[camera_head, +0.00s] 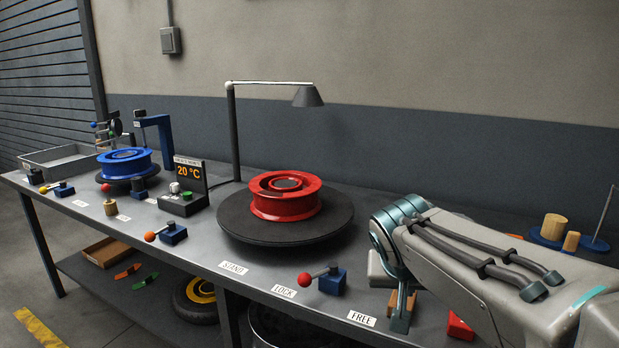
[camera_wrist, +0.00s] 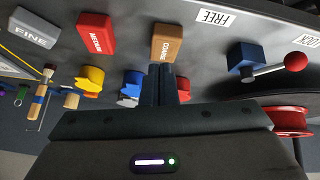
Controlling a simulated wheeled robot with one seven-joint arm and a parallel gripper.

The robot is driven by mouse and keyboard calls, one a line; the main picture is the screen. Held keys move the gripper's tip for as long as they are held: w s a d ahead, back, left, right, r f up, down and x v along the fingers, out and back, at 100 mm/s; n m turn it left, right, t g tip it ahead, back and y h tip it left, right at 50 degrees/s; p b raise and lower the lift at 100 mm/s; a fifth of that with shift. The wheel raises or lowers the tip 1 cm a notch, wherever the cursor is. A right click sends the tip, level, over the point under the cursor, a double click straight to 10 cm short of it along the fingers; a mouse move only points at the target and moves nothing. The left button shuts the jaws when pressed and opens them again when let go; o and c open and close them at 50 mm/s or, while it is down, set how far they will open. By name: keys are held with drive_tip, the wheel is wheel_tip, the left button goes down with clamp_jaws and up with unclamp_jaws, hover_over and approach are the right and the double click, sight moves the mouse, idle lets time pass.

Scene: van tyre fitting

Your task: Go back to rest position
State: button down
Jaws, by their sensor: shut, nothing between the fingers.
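My gripper (camera_wrist: 165,84) shows in the wrist view with its two dark fingers together and nothing between them. Its fingertips point at the brown block marked COARSE (camera_wrist: 167,45); I cannot tell whether they touch it. A brown block (camera_head: 393,303) shows partly behind the wrist there.
A red wheel (camera_head: 285,204) lies on a dark turntable (camera_head: 238,222). A lever with a red ball (camera_head: 305,280) stands near the FREE label (camera_head: 361,319). Red MEDIUM (camera_wrist: 95,35) and grey FINE (camera_wrist: 33,35) blocks sit beside the brown one. A lamp (camera_head: 307,97) rises behind.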

drive_tip(key=s+a+r+n+g+y+p, duration=0.1)
drive_tip(key=s+r+p, duration=0.2)
drive_tip(key=s+p, duration=0.3)
drive_tip(key=s+r+n+g+y+p, duration=0.1)
drive_tip(key=s+r+g+y+p, duration=0.1)
drive_tip(key=s+r+p, duration=0.2)
drive_tip(key=shift+s+a+p, duration=0.35)
drive_tip(key=shift+s+p, duration=1.2)
drive_tip(key=shift+p, duration=1.45)
